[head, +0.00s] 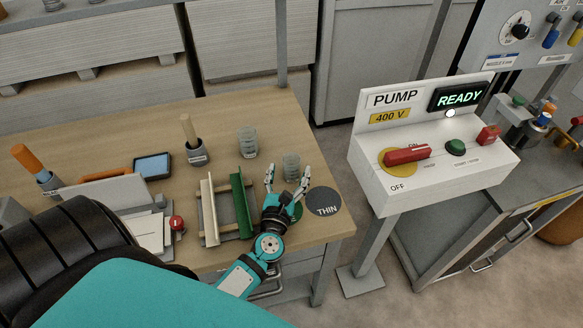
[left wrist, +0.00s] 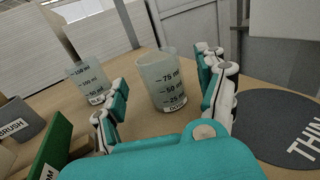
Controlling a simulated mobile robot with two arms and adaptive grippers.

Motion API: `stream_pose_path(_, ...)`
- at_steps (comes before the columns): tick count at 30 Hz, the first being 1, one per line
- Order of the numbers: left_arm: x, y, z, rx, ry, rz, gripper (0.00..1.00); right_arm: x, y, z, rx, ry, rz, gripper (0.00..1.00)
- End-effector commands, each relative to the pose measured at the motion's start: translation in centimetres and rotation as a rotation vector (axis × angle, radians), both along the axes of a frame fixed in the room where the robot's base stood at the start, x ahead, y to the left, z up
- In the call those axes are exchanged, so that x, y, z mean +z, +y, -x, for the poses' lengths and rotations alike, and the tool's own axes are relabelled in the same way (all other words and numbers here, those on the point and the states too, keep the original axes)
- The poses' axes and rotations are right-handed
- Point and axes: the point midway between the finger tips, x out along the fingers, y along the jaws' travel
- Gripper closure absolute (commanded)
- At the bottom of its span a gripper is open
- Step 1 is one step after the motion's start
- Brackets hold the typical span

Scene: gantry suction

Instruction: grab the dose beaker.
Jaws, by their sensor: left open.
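The dose beaker (head: 291,164) is a small clear cup with dark volume marks, standing upright on the wooden table near its right part. In the left wrist view the beaker (left wrist: 160,78) stands just ahead, between the directions of the two fingers, its label partly readable. My left gripper (head: 287,178) is open, its fingers spread on the near side of the beaker. The left wrist view shows the gripper (left wrist: 163,85) with one finger on each side and nothing held. I cannot tell whether a finger touches the glass. My right gripper is not in view.
A second, larger beaker (head: 248,143) stands behind and left. A wooden rack with a green rail (head: 241,205) lies left of my gripper. A dark disc marked THIN (head: 324,206) lies at the right edge. A white pump box (head: 432,170) stands beyond the table.

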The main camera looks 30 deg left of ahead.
Motion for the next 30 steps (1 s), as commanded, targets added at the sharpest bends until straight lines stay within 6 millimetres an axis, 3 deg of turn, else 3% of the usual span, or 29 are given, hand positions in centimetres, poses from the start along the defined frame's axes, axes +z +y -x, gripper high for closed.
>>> stream_pose_path(6,0.2,1.3,-3.2,0.000,-0.001,-0.004,0.27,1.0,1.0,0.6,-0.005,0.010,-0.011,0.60)
stream_pose_path(16,0.0,1.5,-3.7,0.000,0.000,-0.001,0.28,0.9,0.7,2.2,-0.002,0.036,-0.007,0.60)
stream_pose_path(30,0.1,1.5,-3.7,0.000,0.000,-0.001,0.90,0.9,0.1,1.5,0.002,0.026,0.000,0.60)
